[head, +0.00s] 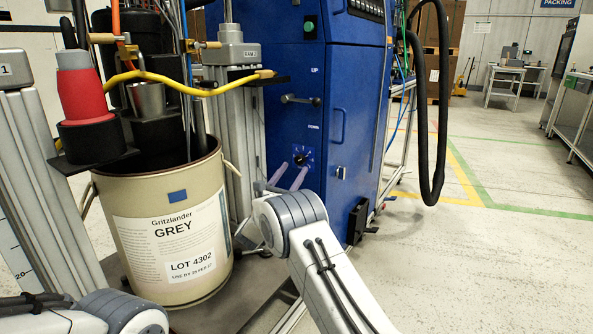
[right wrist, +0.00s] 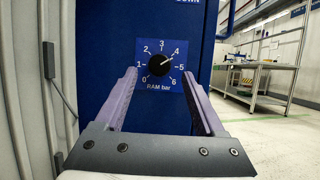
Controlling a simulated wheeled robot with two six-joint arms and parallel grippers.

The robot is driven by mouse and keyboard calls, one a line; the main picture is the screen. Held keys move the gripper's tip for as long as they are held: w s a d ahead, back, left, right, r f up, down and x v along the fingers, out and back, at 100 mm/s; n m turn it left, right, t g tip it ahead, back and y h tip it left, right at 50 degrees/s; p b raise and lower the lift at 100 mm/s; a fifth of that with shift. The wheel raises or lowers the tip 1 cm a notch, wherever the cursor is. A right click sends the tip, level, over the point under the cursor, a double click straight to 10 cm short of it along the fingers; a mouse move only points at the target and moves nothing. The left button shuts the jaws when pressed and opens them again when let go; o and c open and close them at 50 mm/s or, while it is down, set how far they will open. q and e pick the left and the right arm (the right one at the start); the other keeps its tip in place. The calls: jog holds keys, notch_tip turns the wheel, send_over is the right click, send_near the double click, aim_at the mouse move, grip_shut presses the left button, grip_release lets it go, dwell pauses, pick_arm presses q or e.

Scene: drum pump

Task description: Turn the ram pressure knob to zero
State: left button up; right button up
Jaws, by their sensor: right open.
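The ram pressure knob (right wrist: 158,66) is a round black dial on a blue plate marked 0 to 6 with "RAM bar" below. Its white pointer is between 4 and 5, nearer 4. In the head view the knob (head: 300,158) is low on the blue cabinet's front. My right gripper (head: 287,177) is open with two purple fingers pointing at the cabinet. In the right wrist view its fingertips (right wrist: 160,76) are on either side of the knob, with nothing between them touching it; the remaining depth gap is hard to tell. My left gripper is out of view.
The blue cabinet (head: 336,105) has an UP/DOWN lever (head: 300,100) above the knob. A beige drum (head: 165,225) labelled GREY stands left, between grey columns. A yellow hose (head: 190,88) crosses above it. A black hose (head: 441,110) hangs on the right. Floor at right is free.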

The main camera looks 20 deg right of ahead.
aim_at(298, 162)
jog(key=shift+b+x, duration=0.35)
jog(key=shift+x, duration=1.35)
grip_shut()
